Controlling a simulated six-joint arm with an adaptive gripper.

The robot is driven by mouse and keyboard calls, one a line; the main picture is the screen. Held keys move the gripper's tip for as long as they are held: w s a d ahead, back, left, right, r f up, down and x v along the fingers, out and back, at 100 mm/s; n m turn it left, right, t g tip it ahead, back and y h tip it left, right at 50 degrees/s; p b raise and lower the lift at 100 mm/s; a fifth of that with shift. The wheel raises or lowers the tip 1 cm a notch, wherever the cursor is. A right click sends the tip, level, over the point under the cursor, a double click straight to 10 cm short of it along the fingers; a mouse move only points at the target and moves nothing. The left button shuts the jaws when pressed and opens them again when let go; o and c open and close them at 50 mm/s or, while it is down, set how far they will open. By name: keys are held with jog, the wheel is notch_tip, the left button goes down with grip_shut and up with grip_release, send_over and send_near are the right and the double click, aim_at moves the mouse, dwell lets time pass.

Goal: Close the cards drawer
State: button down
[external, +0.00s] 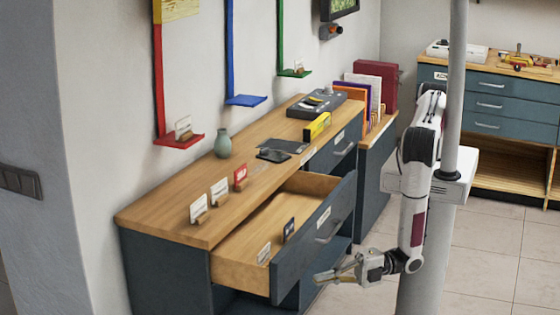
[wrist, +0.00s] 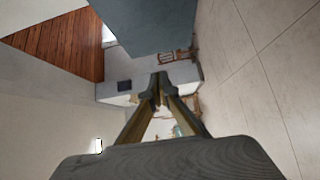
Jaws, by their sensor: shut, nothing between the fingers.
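In the external view an open drawer (external: 313,238) with a dark blue-grey front, a metal handle and a white label sticks out from the wooden-topped cabinet. Small cards (external: 289,229) stand inside it; the label is too small to read. My gripper (external: 320,278) is shut and empty, low and just in front of the drawer front, below its handle (external: 328,232). I cannot tell whether it touches the front. In the wrist view the shut fingertips (wrist: 158,80) point at a dark blue-grey panel and the room beyond.
The wooden counter (external: 160,212) holds card stands, a vase (external: 223,143) and a black device (external: 317,104). A second drawer (external: 340,152) behind looks closed. A grey pole (external: 424,265) stands beside my arm. The tiled floor at right (external: 480,265) is clear.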

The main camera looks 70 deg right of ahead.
aim_at(217, 264)
jog(key=shift+w+a, duration=0.5)
jog(key=shift+w, duration=0.65)
jog(key=shift+w+a, duration=0.45)
jog(key=shift+w, duration=0.75)
jog(key=shift+w+a, duration=0.5)
jog(key=shift+w, duration=0.65)
jog(key=w, duration=1.9)
jog(key=shift+w, duration=0.3)
jog(key=shift+w+d+r, duration=0.1)
